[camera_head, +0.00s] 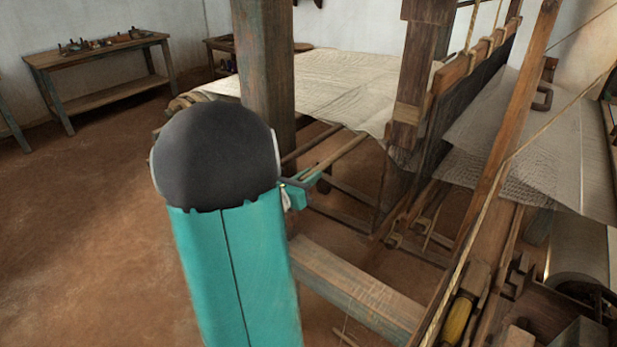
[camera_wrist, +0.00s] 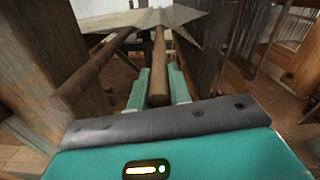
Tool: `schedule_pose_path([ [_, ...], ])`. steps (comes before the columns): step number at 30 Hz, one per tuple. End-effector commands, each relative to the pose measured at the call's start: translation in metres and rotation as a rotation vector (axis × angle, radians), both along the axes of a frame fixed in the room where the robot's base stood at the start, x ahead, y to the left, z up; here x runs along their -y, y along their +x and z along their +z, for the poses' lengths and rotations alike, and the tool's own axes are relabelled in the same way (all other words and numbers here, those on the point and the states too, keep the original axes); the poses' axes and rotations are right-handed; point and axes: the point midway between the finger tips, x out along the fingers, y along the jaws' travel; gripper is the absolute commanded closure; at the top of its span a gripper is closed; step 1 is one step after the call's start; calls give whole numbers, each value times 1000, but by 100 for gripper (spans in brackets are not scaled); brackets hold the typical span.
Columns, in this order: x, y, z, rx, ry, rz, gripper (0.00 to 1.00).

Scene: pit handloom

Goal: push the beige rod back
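The beige rod (camera_wrist: 159,66) runs away from my wrist in the wrist view, its blunt near end low between my two teal fingers. My gripper (camera_wrist: 160,80) has one finger on each side of the rod. The fingers are close to its sides, but I cannot tell whether they touch it. In the head view, my gripper (camera_head: 304,187) is at the right of my teal arm, partly hidden by it. The rod (camera_head: 338,154) extends from there up and right towards the loom, below the cloth.
A darker bar (camera_wrist: 92,72) runs left of the rod, with a thick wooden post (camera_head: 265,75) nearby. Pale cloth (camera_head: 340,85) stretches above. A lower beam (camera_head: 355,285) and loom frame crowd the right. A work bench (camera_head: 100,65) stands far left; the floor between is clear.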

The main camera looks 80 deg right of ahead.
Motion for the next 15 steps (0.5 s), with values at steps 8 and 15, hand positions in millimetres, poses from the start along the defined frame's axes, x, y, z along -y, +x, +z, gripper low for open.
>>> schedule_pose_path([
  [8, 3, 8, 0, 1, -1, 1, 100],
  [15, 18, 42, 0, 0, -1, 0, 100],
])
